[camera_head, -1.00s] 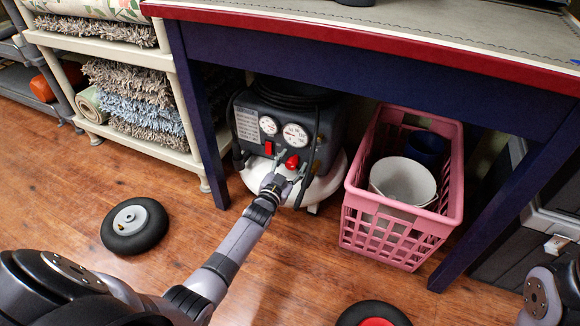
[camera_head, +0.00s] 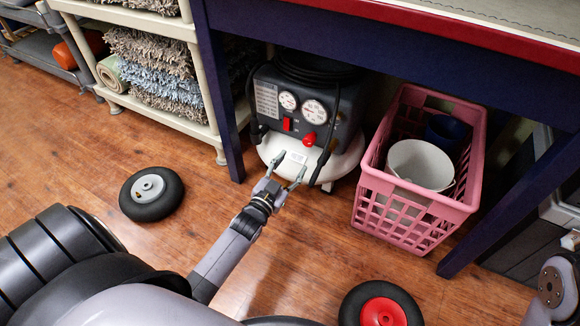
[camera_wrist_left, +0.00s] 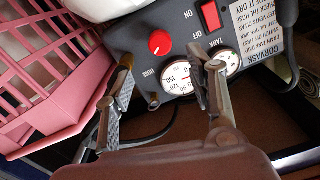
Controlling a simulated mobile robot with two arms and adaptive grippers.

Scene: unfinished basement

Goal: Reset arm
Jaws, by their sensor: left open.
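My left gripper (camera_head: 288,172) is in the head view, in front of the white base of a dark air compressor (camera_head: 333,108). Its two fingers are spread, with nothing between them. In the left wrist view the fingers (camera_wrist_left: 163,72) frame the compressor's panel (camera_wrist_left: 236,30), with its red knob, red switch and gauges; I cannot tell the exact gap to it. Part of my right arm (camera_head: 557,285) shows at the lower right edge; its gripper is out of view.
A pink crate (camera_head: 472,188) holding a white bucket (camera_head: 414,160) stands right of the compressor under the blue table (camera_head: 350,40). A shelf (camera_head: 160,115) with rugs stands left. Two wheels, one grey-hubbed (camera_head: 152,194) and one red-hubbed (camera_head: 380,306), lie on the open wooden floor.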

